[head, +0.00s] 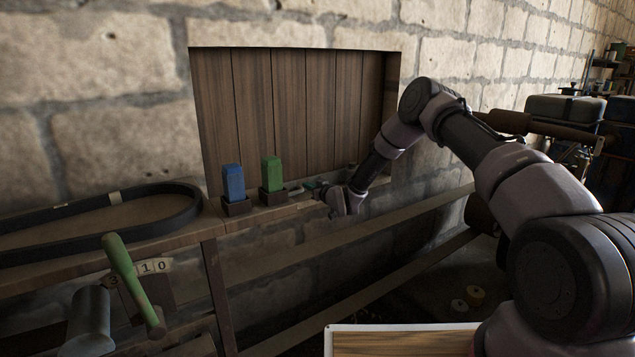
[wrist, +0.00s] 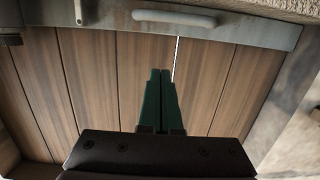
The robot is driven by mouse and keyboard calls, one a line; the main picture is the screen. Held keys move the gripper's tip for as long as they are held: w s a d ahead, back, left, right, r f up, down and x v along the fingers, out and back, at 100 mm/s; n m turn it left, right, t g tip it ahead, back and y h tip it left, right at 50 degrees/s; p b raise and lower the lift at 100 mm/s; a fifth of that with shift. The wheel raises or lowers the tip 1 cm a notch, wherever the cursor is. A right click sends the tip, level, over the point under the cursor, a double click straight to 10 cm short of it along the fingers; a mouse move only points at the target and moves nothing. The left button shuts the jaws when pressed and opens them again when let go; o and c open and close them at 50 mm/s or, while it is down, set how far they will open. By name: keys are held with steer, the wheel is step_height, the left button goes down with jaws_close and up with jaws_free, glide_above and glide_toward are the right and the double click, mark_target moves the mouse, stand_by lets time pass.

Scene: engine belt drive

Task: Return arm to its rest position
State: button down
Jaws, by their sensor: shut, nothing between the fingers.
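My arm reaches from the lower right of the head view toward the wooden recess in the stone wall. My gripper (head: 312,185) is at the front of the recess, to the right of the green block, and looks small and dark there. In the wrist view its two green fingers (wrist: 160,85) are together with nothing between them. They point toward a metal edge with a pale handle (wrist: 175,18), over wooden planks (wrist: 95,75). I cannot tell whether the fingertips touch anything.
A blue block (head: 233,182) and a green block (head: 272,173) stand in small holders on the ledge. A black belt (head: 100,221) lies on the shelf at left. A green-handled lever (head: 122,262) stands below it. A wood-topped board (head: 400,343) is at the bottom.

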steer(key=s+d+r+m+g+h, duration=0.1)
steer(key=s+d+r+h, duration=0.1)
steer(key=d+r, duration=0.5)
steer(key=s+d+r+m+h, duration=0.1)
steer(key=s+d+r, duration=0.2)
steer(key=r, duration=0.8)
steer(key=s+d+r+m+g+h, duration=0.1)
steer(key=s+d+r+h, duration=0.1)
steer(key=d+r, duration=0.45)
steer(key=s+d+r+m+g+h, duration=0.15)
steer(key=s+d+r, duration=0.3)
steer(key=s, duration=0.45)
steer(key=s+d+r+m+h, duration=0.15)
steer(key=s+d+r, duration=0.3)
steer(key=s, duration=0.45)
steer(key=s+d+r+m+g, duration=0.1)
steer(key=s+d+r+m, duration=0.15)
steer(key=s+r, duration=0.45)
steer(key=s+d+f+m+g, duration=0.1)
steer(key=s, duration=0.9)
steer(key=s+d+f+m+g, duration=0.1)
steer(key=s+f, duration=0.1)
steer(key=s, duration=0.7)
steer(key=shift+s+d+f+y, duration=0.25)
steer(key=shift+s+d+y, duration=0.05)
steer(key=shift+s+y, duration=0.1)
steer(key=shift+w+m, duration=0.1)
steer(key=shift+m, duration=0.15)
